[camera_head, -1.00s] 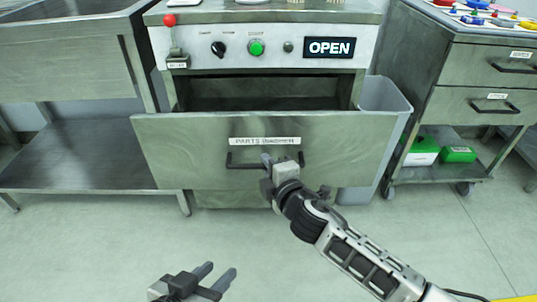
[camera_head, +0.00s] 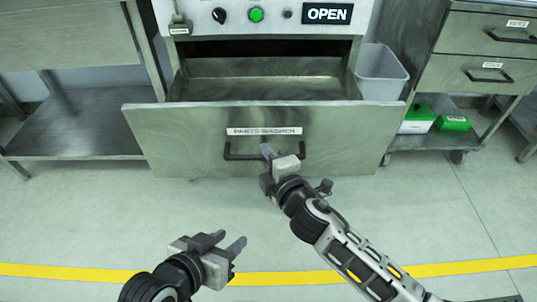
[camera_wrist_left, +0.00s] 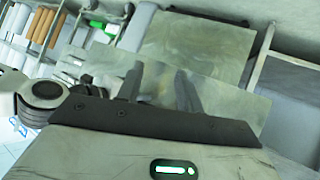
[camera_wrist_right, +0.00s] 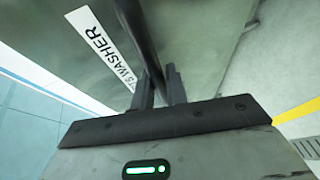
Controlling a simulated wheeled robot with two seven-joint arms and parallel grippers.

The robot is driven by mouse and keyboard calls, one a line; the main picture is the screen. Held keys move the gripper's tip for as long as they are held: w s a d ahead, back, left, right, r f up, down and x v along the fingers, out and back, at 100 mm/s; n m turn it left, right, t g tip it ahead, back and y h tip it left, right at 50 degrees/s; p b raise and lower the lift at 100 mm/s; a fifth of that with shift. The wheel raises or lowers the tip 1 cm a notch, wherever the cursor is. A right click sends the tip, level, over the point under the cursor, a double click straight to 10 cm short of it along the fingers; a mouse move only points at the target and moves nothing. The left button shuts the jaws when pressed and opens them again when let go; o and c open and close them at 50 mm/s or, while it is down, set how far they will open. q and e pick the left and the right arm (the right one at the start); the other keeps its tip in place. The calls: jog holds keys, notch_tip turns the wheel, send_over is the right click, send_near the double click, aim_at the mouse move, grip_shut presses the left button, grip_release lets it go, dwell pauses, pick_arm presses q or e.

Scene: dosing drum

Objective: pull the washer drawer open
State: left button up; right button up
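The washer drawer (camera_head: 200,150) is a steel front labelled "PARTS WASHER", standing out from the machine with its tray interior (camera_head: 265,82) visible behind the front. Its dark bar handle (camera_head: 230,152) is below the label. My right gripper (camera_head: 273,158) is at the handle's middle; the right wrist view shows its fingers (camera_wrist_right: 160,88) closed around the bar (camera_wrist_right: 140,40). My left gripper (camera_head: 225,243) is open and empty, low in front of the drawer and apart from it; its spread fingers show in the left wrist view (camera_wrist_left: 158,88).
The machine panel has a black knob (camera_head: 219,15), a green button (camera_head: 256,14) and an "OPEN" display (camera_head: 327,13). A grey bin (camera_head: 380,75) stands right of the drawer, beside a drawer cabinet (camera_head: 470,60). A steel bench (camera_head: 75,120) stands left. The floor in front is clear.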

jog(key=shift+o, duration=1.4)
pick_arm(q)
jog(key=shift+s+d+f, duration=0.1)
jog(key=shift+s, duration=0.05)
